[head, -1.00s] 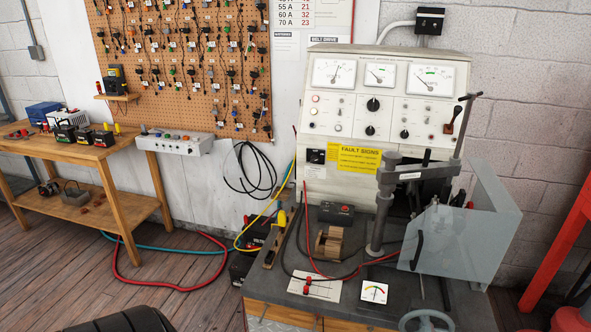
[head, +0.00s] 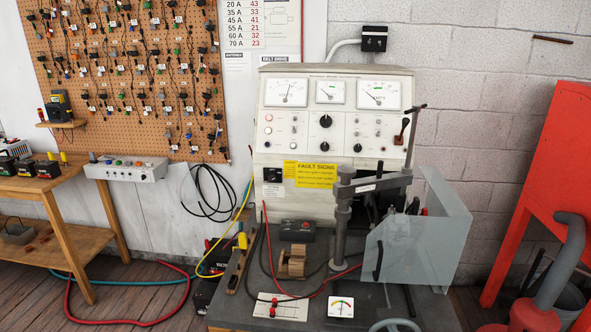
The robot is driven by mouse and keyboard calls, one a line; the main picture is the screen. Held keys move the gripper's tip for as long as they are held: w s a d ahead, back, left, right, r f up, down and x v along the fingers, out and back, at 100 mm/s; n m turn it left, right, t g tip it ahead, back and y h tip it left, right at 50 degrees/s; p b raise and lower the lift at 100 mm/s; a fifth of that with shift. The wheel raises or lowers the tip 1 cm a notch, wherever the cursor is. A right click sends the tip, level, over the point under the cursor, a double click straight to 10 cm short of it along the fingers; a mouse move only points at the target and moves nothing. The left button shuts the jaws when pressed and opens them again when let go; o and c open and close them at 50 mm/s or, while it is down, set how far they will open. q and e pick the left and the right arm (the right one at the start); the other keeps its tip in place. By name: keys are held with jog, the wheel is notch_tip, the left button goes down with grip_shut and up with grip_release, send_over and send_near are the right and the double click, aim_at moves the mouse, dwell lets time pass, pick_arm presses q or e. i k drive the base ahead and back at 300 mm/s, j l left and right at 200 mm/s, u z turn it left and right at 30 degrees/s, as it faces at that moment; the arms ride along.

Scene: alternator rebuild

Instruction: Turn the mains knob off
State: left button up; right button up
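The grey-white test bench panel (head: 335,72) stands against the back wall with three dial meters across its top. A small black switch block (head: 272,174) sits at its lower left, beside the yellow fault signs label (head: 310,174); it may be the mains knob, but its marking and setting are too small to read. Two black round knobs, an upper one (head: 326,121) and a lower one (head: 325,146), sit mid-panel. Neither of my grippers is in view.
A clear guard (head: 445,235) and a grey post (head: 342,215) stand at the bench's right front. A wooden table (head: 60,205) is at left, with cables on the floor between. A red frame (head: 545,190) stands at right.

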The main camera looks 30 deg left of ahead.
aim_at(272, 177)
jog(key=u, duration=1.2)
